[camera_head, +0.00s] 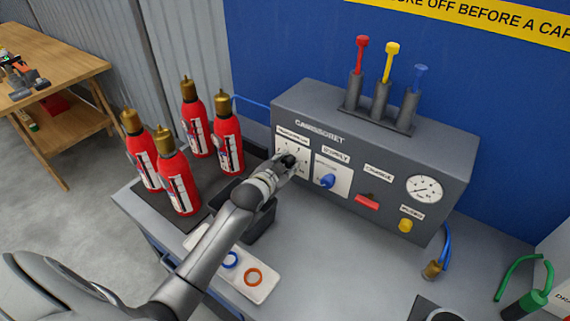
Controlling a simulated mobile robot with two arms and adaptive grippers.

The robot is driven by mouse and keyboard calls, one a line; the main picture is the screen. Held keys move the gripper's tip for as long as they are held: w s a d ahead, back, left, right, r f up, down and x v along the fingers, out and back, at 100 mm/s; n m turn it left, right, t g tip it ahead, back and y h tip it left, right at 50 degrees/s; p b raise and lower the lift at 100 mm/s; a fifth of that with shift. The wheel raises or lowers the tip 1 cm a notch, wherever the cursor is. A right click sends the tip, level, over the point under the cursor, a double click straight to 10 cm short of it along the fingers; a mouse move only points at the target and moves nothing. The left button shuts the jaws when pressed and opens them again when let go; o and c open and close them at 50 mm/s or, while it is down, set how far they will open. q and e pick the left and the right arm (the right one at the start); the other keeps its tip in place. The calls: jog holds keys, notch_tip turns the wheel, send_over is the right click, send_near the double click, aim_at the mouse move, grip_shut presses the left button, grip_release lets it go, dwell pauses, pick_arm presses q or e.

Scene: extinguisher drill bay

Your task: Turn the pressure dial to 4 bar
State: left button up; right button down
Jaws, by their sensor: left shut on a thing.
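The pressure dial sits on a white scale plate (292,146) at the left end of the grey control box (340,132). My left gripper (288,162) is at this plate, shut on the dial's knob. The fingers cover the knob, so its pointer and setting cannot be read. A round white gauge (424,189) is on the right of the same front; its reading is too small to tell. My right gripper is not in view.
A blue knob (327,181), a red switch (367,202) and a yellow button (405,225) share the panel. Several red extinguishers (179,184) stand left of my arm. A pale tray (263,293) with rings lies under my forearm. Bench space before the box's right half is clear.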

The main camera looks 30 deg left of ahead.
pick_arm(q)
jog(key=o, duration=1)
jog(key=v, duration=1.2)
